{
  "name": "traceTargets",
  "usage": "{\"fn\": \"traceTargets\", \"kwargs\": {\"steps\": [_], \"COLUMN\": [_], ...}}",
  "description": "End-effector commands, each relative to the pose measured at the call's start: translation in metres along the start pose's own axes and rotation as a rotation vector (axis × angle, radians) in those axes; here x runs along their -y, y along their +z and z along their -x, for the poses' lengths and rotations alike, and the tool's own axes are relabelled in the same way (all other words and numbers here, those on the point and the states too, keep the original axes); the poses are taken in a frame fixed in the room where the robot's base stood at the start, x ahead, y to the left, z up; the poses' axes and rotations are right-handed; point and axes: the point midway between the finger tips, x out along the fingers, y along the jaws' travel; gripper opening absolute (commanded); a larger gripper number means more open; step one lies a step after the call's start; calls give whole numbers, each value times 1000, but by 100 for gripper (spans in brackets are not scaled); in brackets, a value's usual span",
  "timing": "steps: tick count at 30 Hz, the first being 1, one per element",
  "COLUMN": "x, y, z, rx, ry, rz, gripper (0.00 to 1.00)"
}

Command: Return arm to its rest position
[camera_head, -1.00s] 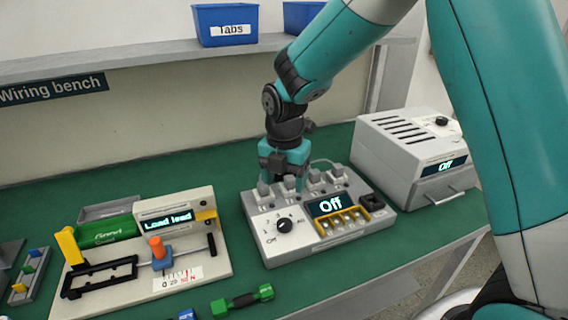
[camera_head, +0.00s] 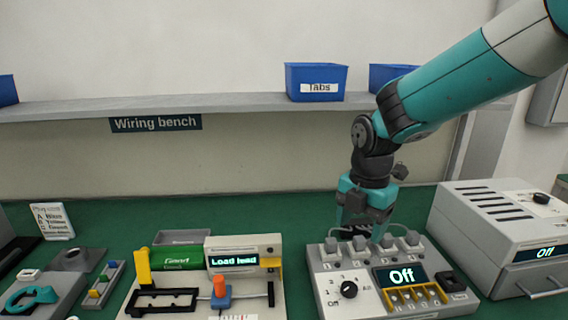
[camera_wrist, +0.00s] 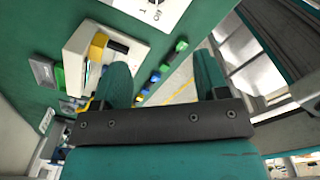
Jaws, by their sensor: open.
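My gripper (camera_head: 362,232) points down at the back edge of the grey control box (camera_head: 330,295), whose display reads "Off". In the head view its fingertips are close behind the row of grey clamps on that box, and whether they touch cannot be told. In the wrist view the two teal fingers of my gripper (camera_wrist: 160,85) stand apart, with nothing held between them.
A tester reading "Load lead" (camera_head: 240,250) stands left of the control box. A vented grey machine (camera_head: 490,225) stands to its right. A shelf (camera_head: 200,105) with blue bins (camera_head: 316,72) runs along the wall above. Green bench top shows between the devices.

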Motion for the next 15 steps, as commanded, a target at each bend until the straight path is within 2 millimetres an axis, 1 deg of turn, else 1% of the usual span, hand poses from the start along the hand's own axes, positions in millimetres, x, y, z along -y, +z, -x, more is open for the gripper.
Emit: {"fn": "traceTargets", "kwargs": {"steps": [2,5,6,10,15], "x": [12,32,42,73,115], "y": [-16,-43,-55,-93,-139], "z": [14,30,36,51,62], "rx": [-20,-65,-88,-170,-279], "ry": [26,53,61,67,30], "rz": [-137,-379,-483,-822,-1232], "gripper": [67,67,67,67,67]}}
